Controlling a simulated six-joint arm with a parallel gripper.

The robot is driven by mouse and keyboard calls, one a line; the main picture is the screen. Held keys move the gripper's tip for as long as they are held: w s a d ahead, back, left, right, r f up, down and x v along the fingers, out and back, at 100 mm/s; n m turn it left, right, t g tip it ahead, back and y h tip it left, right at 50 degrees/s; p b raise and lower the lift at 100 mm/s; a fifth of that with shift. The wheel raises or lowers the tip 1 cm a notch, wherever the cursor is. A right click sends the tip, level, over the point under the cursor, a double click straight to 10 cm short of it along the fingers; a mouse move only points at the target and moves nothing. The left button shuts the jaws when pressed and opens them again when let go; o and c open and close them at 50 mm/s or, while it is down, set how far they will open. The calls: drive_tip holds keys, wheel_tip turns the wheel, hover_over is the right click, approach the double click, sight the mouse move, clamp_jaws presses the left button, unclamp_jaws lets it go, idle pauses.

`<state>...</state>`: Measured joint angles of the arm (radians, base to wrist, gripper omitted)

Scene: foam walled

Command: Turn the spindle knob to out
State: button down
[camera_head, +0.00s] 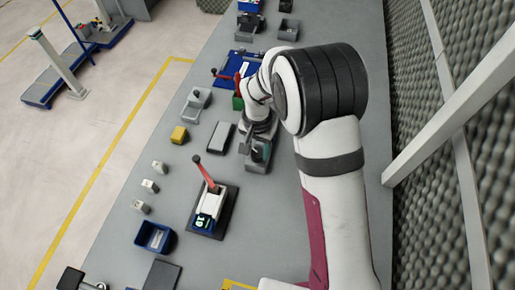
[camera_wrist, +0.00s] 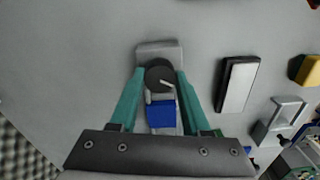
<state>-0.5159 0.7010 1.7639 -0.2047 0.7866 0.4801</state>
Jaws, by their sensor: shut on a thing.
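The spindle knob (camera_wrist: 157,74) is a dark round knob with a pale pointer line, on a grey base (camera_wrist: 160,47). In the wrist view the pointer slants toward the right and slightly down. My gripper (camera_wrist: 161,76) has its teal fingers on either side of the knob, shut on it. A blue block (camera_wrist: 161,114) sits just below the knob, between the fingers. In the head view my gripper (camera_head: 258,144) is over the grey fixture (camera_head: 246,162), and my wrist hides much of the knob. I cannot read any out marking.
A dark plate with a pale top (camera_wrist: 238,84) and a grey bracket (camera_wrist: 282,113) lie to the right in the wrist view. In the head view a red-handled device (camera_head: 208,222), yellow block (camera_head: 179,135) and blue bin (camera_head: 154,237) stand on the bench. A foam wall (camera_head: 440,150) bounds the right.

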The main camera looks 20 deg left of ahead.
sight(257, 152)
idle(0.3)
drive_tip(key=shift+c, duration=1.8)
unclamp_jaws()
wheel_tip(257, 152, up, 16)
drive_tip(key=shift+f, duration=0.1)
